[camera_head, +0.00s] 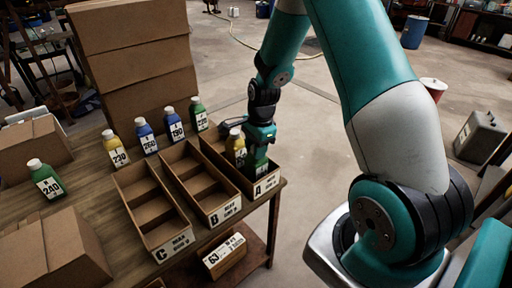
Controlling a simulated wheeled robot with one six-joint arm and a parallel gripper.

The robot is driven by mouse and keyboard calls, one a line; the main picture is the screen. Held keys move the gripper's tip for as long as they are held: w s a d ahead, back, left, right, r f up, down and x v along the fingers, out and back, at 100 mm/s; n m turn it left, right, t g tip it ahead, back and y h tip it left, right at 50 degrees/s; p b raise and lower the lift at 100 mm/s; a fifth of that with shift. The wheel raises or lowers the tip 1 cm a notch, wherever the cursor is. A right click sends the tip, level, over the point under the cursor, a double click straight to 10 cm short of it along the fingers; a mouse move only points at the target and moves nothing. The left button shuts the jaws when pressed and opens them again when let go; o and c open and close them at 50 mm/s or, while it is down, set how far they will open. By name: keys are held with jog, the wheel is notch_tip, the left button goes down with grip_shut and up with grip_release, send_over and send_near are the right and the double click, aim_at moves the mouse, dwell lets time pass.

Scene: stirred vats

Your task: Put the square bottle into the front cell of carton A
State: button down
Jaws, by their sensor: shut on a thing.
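Carton A (264,186) is the rightmost of three long open cartons, near the table's right edge, with its letter on the near end. My gripper (261,143) points down over its near part and is shut on a green bottle (257,166), the square bottle as far as I can tell. The bottle's lower part is at the front cell, behind the near wall; I cannot tell whether it touches the floor of the cell. A yellow bottle (236,146) stands just behind it in carton A, close to my gripper.
Carton B (226,212) and carton C (172,248) stand to the left and look empty. Behind the cartons stand a yellow bottle (116,149), two blue bottles (146,138) and a green bottle (199,116). Another green bottle (45,180) stands left. Large boxes (135,60) rise behind.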

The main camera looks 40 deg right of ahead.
jog(key=c, duration=0.7)
grip_release()
jog(key=shift+c, duration=0.2)
notch_tip(320, 180, up, 12)
jog(key=d, duration=0.1)
jog(key=s+a+r+n+y, duration=0.1)
jog(key=s+a+r+n, duration=0.25)
jog(key=a+n, duration=0.3)
jog(key=s+a+r+n, duration=0.3)
jog(key=s+a+n, duration=0.15)
jog(key=a, duration=0.25)
jog(key=s+a+r+n+y, duration=0.1)
jog(key=s+a+r+n, duration=0.1)
jog(key=s+a+n, duration=0.3)
jog(key=s+a+r+n, duration=0.2)
jog(key=s+a+n, duration=0.3)
jog(key=s+n, duration=0.4)
jog(key=shift+s+n+g+y, duration=0.15)
jog(key=shift+n+g+y, duration=0.2)
jog(key=shift+n, duration=0.25)
